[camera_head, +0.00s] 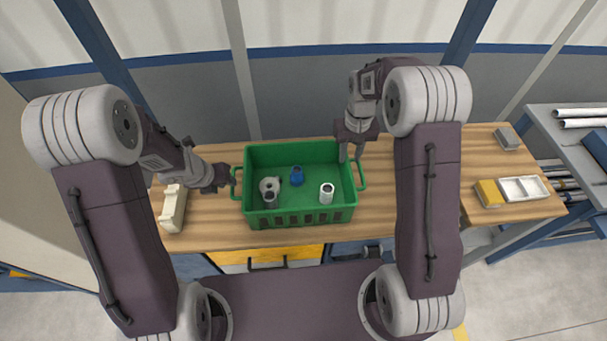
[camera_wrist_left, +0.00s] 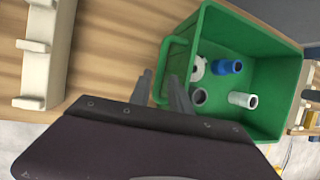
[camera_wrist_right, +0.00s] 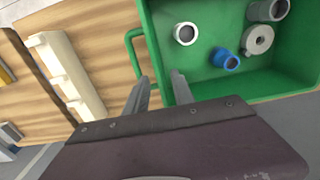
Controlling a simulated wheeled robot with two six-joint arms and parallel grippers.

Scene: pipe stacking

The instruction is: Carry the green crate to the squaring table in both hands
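The green crate (camera_head: 300,212) stands on the wooden bench, with a loop handle at each end. It holds a blue fitting (camera_head: 297,176), a grey ring (camera_head: 269,185), a grey fitting (camera_head: 270,199) and a white sleeve (camera_head: 326,193). My left gripper (camera_wrist_left: 162,88) is open at the left handle (camera_wrist_left: 164,60), a finger on either side of its near part. My right gripper (camera_wrist_right: 158,90) is open at the right handle (camera_wrist_right: 131,50), close to the crate's wall. Whether either touches is unclear. I cannot tell which surface is the squaring table.
The wooden bench (camera_head: 440,228) also bears a white notched rack (camera_head: 173,208) left of the crate. Another rack (camera_wrist_right: 68,72) shows in the right wrist view. A yellow block (camera_head: 489,193) and white tray (camera_head: 523,188) lie right. A grey-topped table (camera_head: 565,135) with pipes stands far right.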

